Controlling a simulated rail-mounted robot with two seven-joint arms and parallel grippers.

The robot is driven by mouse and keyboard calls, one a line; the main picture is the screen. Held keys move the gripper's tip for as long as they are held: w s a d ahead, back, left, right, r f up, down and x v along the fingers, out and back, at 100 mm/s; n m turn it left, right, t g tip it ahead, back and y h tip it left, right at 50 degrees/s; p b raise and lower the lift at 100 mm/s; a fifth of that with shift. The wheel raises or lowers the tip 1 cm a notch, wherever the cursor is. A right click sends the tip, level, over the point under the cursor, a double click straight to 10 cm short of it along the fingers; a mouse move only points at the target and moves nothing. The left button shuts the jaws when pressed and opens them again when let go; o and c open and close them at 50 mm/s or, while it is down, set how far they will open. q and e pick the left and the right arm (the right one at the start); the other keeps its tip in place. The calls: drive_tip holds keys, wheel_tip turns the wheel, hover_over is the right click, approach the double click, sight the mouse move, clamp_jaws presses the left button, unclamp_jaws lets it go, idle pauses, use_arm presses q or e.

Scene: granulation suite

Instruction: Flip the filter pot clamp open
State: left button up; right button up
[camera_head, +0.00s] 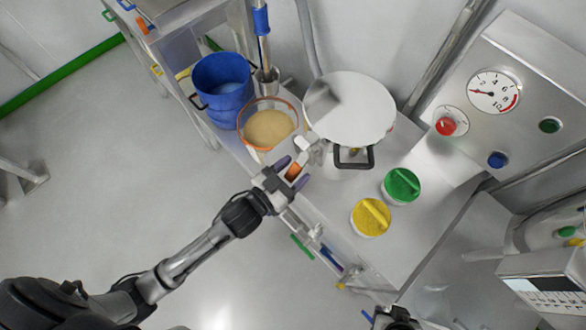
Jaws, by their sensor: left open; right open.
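The filter pot (350,108) is a round vessel with a white lid, standing on the metal bench by the wall. A black looped handle (354,158) sticks out at its front. A metal clamp (311,148) sits at its front left rim, and an orange piece (293,172) shows just in front of it, seemingly its lever tip. My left gripper (287,171) is open, with its dark fingertips on either side of the orange piece. I cannot tell whether they touch it. My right gripper (393,320) is open at the bottom edge, mostly cut off and far from the pot.
A clear bowl of tan powder (268,125) and a blue bucket (223,90) stand left of the pot. Green (402,185) and yellow (370,217) lidded tubs stand right of it. A control panel (498,95) with gauge is on the right. Tools hang along the bench front.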

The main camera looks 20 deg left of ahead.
use_arm(q)
clamp_jaws()
idle(0.4)
